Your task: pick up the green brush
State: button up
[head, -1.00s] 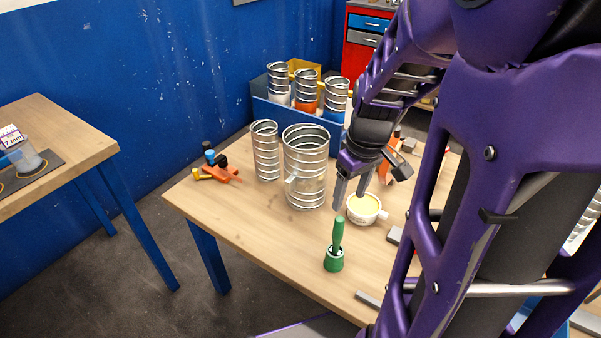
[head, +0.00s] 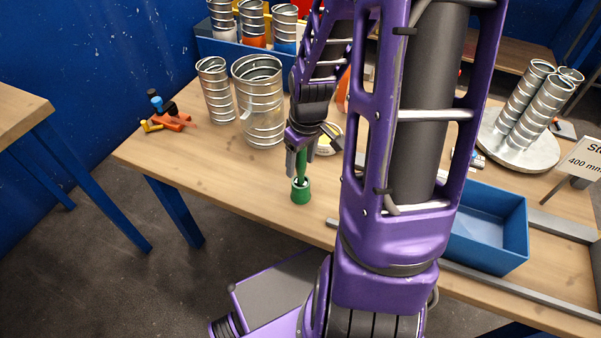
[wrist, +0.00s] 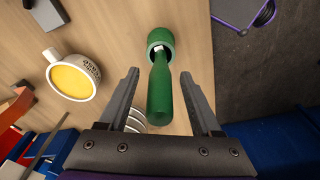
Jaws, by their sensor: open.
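The green brush (head: 301,184) stands upright on the wooden table near its front edge, its wider round end down and its handle up. In the wrist view the green brush (wrist: 160,88) lies between the two fingers, with its handle pointing toward the palm. My gripper (head: 299,163) is at the handle from above; in the wrist view my gripper (wrist: 160,75) is open, with a gap on each side of the handle. The upper handle is partly hidden by the gripper in the head view.
Metal spiral ducts (head: 259,105) stand to the left, and an orange tool (head: 172,121) lies at the table's left end. A blue bin (head: 490,225) is at the right. Table around the brush's front is clear.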

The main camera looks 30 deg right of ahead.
notch_tip(320, 180, down, 3)
jog(key=shift+w+r, duration=0.1)
jog(key=shift+w, duration=0.05)
jog(key=shift+c, duration=0.2)
grip_shut()
notch_tip(320, 180, up, 10)
jog(key=p, duration=0.2)
jog(key=shift+p, duration=0.3)
